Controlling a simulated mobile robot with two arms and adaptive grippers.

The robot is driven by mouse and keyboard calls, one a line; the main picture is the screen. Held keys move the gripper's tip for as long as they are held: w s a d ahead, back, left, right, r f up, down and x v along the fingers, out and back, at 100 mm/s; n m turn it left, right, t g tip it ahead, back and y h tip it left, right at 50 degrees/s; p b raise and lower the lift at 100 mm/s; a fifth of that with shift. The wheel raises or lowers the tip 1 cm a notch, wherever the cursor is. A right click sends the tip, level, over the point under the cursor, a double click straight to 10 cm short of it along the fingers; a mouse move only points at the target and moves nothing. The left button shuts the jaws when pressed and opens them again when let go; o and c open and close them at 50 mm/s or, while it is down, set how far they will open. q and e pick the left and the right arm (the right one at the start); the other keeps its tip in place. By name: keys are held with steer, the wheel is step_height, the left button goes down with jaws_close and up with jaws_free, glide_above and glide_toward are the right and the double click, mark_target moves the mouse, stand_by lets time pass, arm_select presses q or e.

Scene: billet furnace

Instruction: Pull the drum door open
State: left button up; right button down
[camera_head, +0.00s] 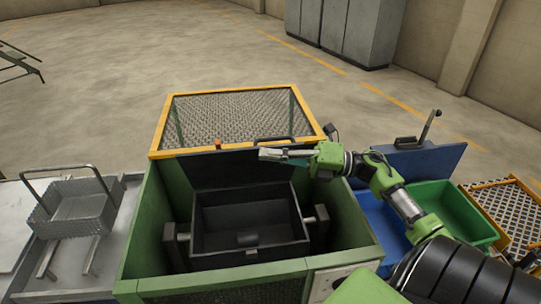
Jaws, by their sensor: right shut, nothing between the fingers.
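The green machine housing (132,254) stands in front of me with its top open. Inside it a dark open-topped box-shaped drum (252,258) hangs on a horizontal shaft, and its inside shows. A dark door panel (225,172) stands raised along the housing's back edge. A dark bar handle (274,139) shows just behind the panel's upper edge. My right gripper (265,154) is shut and empty, pointing left in front of the panel's upper right part, close to the handle. I cannot tell whether it touches the panel. My left gripper is out of view.
A yellow-framed mesh guard (170,118) rises behind the housing. At the left, a wire basket (75,212) sits on a metal table (60,275). At the right are a blue bin (375,210), a green bin (462,207) and a blue panel with a lever (445,158).

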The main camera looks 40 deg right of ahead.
mark_target(269, 146)
steer(key=shift+w+d+r+m+h+p, duration=0.15)
steer(key=shift+w+d+r+m+p, duration=0.15)
steer(key=shift+w+r, duration=0.25)
steer(key=shift+w+d+r+m+h+p, duration=0.2)
steer(key=shift+w+d+r+m, duration=0.15)
steer(key=shift+w, duration=0.2)
steer(key=w+d+m, duration=0.1)
steer(key=w, duration=0.1)
steer(key=w+d+r+m, duration=0.1)
steer(key=w, duration=0.1)
steer(key=shift+d+m, duration=0.2)
steer(key=shift+m, duration=0.05)
